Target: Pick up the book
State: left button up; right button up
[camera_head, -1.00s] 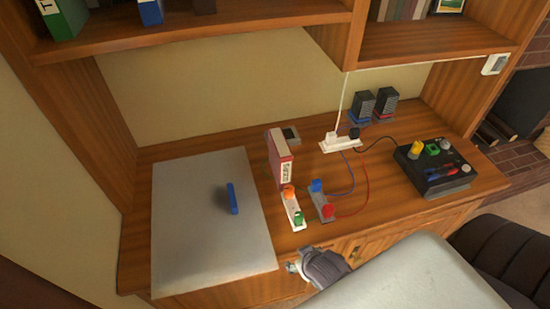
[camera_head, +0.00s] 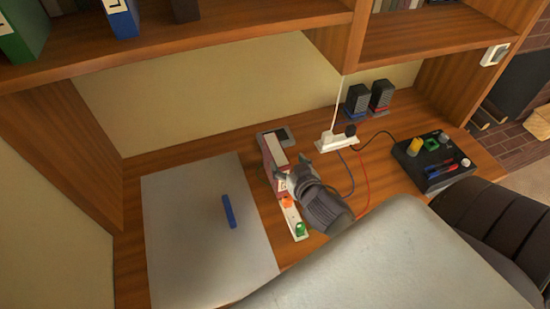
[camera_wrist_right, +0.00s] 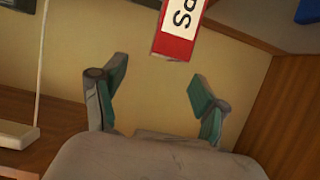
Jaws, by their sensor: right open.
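The book (camera_head: 272,150) stands upright on the wooden desk in the head view, near the middle. It is red with a white label, and its near end is partly hidden behind my right gripper. In the right wrist view the book's red end (camera_wrist_right: 176,45) with black letters shows at the top, beyond the fingertips. My right gripper (camera_head: 293,172) is just in front of the book. Its two green-padded fingers (camera_wrist_right: 158,88) are apart with nothing between them. Whether a finger touches the book cannot be told. My left gripper is not in view.
A grey mat (camera_head: 190,262) with a blue bar (camera_head: 228,211) lies to the left. A white strip with orange and green knobs (camera_head: 299,230) is close below the gripper. A power strip (camera_head: 331,142), speakers (camera_head: 380,95) and a black box (camera_head: 430,170) stand to the right. A shelf overhangs.

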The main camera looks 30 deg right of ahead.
aim_at(276, 150)
jog(key=x, duration=0.4)
jog(key=shift+w, duration=0.15)
jog(key=w+p, duration=0.2)
jog(key=w, duration=0.1)
jog(key=shift+d+f, duration=0.1)
jog(key=shift+f, duration=0.15)
jog(key=shift+f+x, duration=0.2)
jog(key=shift+x, duration=0.9)
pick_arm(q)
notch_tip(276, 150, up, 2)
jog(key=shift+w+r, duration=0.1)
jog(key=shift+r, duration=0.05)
pick_arm(e)
jog(key=shift+s, duration=0.15)
jog(key=shift+r, duration=0.1)
jog(key=c, duration=0.5)
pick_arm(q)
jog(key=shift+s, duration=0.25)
pick_arm(e)
grip_shut()
